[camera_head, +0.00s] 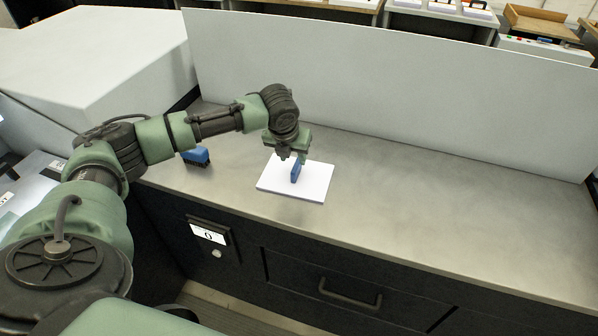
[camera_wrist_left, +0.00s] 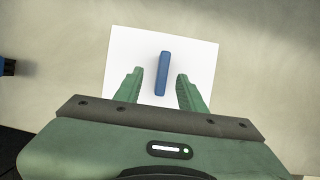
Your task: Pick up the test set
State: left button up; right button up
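A white stack of paper (camera_head: 313,188) lies flat on the metal counter. A blue block-like object (camera_head: 296,173) is on or just above the paper. The left wrist view also shows the paper (camera_wrist_left: 205,58) and the narrow blue object (camera_wrist_left: 163,74). My left gripper (camera_head: 292,158) points down over the paper. In the left wrist view its two green fingers (camera_wrist_left: 158,88) are apart, with the blue object between them and a gap on each side. My right gripper is in neither view. Which of these things is the test set I cannot tell.
A blue brush with dark bristles (camera_head: 196,156) stands on the counter (camera_head: 420,200) to the left, behind my left arm. A white panel (camera_head: 400,80) runs along the back. The counter right of the paper is clear. A drawer handle (camera_head: 350,296) is below the counter edge.

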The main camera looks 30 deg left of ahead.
aim_at(296, 165)
pick_arm(q)
jog(key=shift+f, duration=0.4)
jog(key=p+x, duration=0.1)
jog(key=x, duration=0.3)
jog(key=shift+d+p, duration=0.25)
jog(key=shift+p, duration=0.1)
jog(key=shift+w+f, duration=0.25)
jog(key=shift+f, duration=0.3)
jog(key=shift+s+a, duration=0.1)
grip_shut()
jog(key=shift+r, duration=0.1)
